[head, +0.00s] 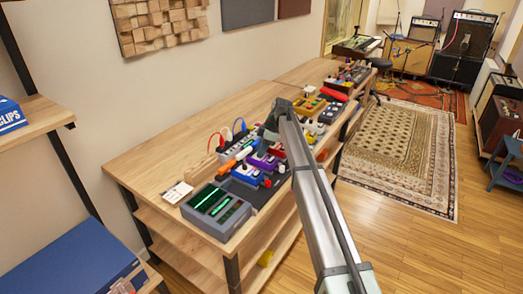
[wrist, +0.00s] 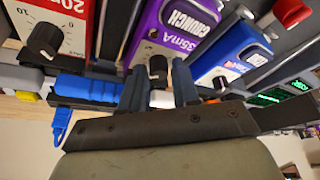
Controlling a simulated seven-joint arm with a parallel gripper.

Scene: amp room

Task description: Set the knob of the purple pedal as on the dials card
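The purple pedal (wrist: 180,28), lettered CRUNCH and 35mA, fills the upper middle of the wrist view. In the head view the purple pedal (head: 262,161) stands on the bench, partly hidden by my arm. Its black knob (wrist: 158,66) is between the two fingers of my gripper (wrist: 158,80). The fingers are apart, one on each side of the knob; I cannot tell whether they touch it. In the head view my gripper (head: 268,133) is over the pedal row. A small white card (head: 177,192), likely the dials card, lies at the bench's left; its marks are too small to read.
A blue pedal (wrist: 232,55) with a black knob is right of the purple one. A red-and-white pedal (wrist: 60,25) is left. A grey unit with green screens (head: 215,211) stands near the card. Cables and other pedals crowd the bench; its back left (head: 150,160) is clear.

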